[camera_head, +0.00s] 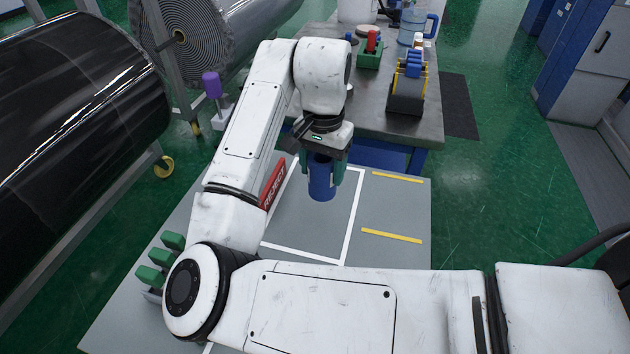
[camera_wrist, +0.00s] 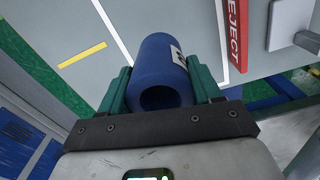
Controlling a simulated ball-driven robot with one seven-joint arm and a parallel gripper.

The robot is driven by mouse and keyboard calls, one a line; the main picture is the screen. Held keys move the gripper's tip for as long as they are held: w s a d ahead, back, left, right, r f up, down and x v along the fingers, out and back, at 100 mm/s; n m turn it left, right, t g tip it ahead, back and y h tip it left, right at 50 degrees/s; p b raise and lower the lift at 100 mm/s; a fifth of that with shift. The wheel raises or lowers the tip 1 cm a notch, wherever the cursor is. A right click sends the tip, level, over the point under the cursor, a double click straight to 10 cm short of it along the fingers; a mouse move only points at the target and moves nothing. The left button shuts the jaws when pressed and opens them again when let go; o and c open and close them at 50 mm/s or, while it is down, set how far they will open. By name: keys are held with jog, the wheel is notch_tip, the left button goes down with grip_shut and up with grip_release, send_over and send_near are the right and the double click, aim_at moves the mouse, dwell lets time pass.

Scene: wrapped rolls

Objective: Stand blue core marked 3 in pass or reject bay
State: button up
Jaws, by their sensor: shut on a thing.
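My gripper (camera_head: 324,165) is shut on the blue core (camera_head: 321,182), with a teal finger on each side. The core hangs roughly upright above the grey table, inside or over the white-outlined bay beside the red REJECT sign (camera_head: 272,184). In the wrist view the blue core (camera_wrist: 160,76) sits between the green fingers of my gripper (camera_wrist: 160,92). A white label with a dark mark shows on its side; I cannot read the number. The REJECT sign (camera_wrist: 236,35) also shows there. I cannot tell whether the core touches the table.
Yellow strips (camera_head: 391,236) mark the table's right side. Green pieces (camera_head: 160,261) stand in a holder at left. A purple-topped post (camera_head: 213,92) rises behind my arm. A metal bench (camera_head: 385,122) with tools stands behind. Large wrapped rolls (camera_head: 80,95) fill the left.

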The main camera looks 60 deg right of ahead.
aim_at(316, 181)
jog(key=shift+w+d+f, duration=0.15)
jog(key=shift+w+f, duration=0.2)
jog(key=shift+f, duration=0.65)
jog(key=shift+w+d+f, duration=0.1)
jog(key=shift+w+f, duration=0.3)
jog(key=shift+f, duration=0.55)
jog(key=shift+w+d+f, duration=0.15)
jog(key=shift+w+f, duration=0.2)
jog(key=shift+f, duration=0.65)
jog(key=o, duration=1.2)
jog(key=shift+f, duration=0.1)
jog(key=shift+o, duration=0.2)
notch_tip(316, 181, up, 12)
jog(key=shift+r+p, duration=0.15)
jog(key=shift+p, duration=0.15)
